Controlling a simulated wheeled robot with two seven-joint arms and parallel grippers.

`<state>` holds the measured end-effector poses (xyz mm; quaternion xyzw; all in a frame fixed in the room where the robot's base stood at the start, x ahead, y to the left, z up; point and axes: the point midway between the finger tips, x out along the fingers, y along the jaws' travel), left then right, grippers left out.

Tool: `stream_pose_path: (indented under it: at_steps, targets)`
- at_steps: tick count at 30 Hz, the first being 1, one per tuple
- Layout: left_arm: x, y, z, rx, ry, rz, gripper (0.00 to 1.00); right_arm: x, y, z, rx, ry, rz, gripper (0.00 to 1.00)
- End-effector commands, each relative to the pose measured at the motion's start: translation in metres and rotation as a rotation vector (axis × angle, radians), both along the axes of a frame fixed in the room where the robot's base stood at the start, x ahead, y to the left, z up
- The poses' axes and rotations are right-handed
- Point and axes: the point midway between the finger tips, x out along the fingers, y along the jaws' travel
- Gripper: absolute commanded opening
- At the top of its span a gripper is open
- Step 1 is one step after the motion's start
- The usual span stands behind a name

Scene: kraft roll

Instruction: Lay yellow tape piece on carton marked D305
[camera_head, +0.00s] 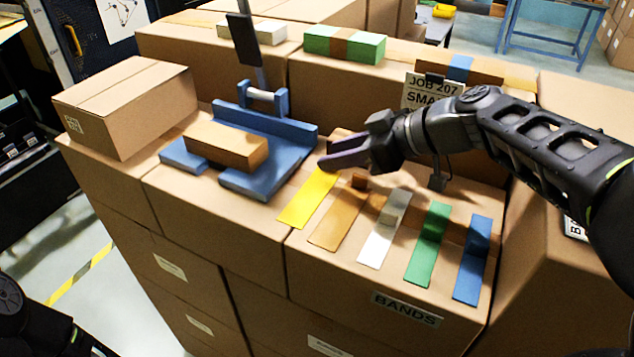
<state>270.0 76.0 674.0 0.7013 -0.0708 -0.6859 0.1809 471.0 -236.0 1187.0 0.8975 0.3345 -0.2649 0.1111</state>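The yellow tape piece (308,198) is a flat strip at the left end of a row of coloured strips on a large carton. My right gripper (324,164) is at its far end, fingers pointing left and close together. I cannot tell whether they touch or grip the strip. No D305 mark is readable. A small brown carton (228,146) lies in a blue fixture (262,182), and a larger closed carton (125,110) with a small unreadable label stands at the left. My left gripper is out of view; only part of my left arm shows at the lower left.
Right of the yellow strip lie a tan strip (338,220), a white strip (384,230), a green strip (428,246) and a blue strip (473,260). A BANDS label (406,309) is on the front. Banded boxes, one green (318,42), stand behind. A dark upright post (246,40) rises behind the fixture.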

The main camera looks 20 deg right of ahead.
Motion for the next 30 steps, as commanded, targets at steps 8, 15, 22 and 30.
stream_pose_path:
  at_steps: [8,15,22,30]
  targets:
    - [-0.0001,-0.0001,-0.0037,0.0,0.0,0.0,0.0,-0.0046,0.0038,-0.0182,0.006,0.038,0.012,0.33]
    - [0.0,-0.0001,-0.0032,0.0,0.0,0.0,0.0,-0.0037,0.0029,-0.0152,0.005,0.03,0.009,0.33]
    - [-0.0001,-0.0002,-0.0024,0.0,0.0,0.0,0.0,-0.0033,0.0026,-0.0126,0.005,0.026,0.009,0.15]
    - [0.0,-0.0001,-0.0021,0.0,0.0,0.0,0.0,-0.0031,0.0025,-0.0113,0.005,0.023,0.008,0.0]
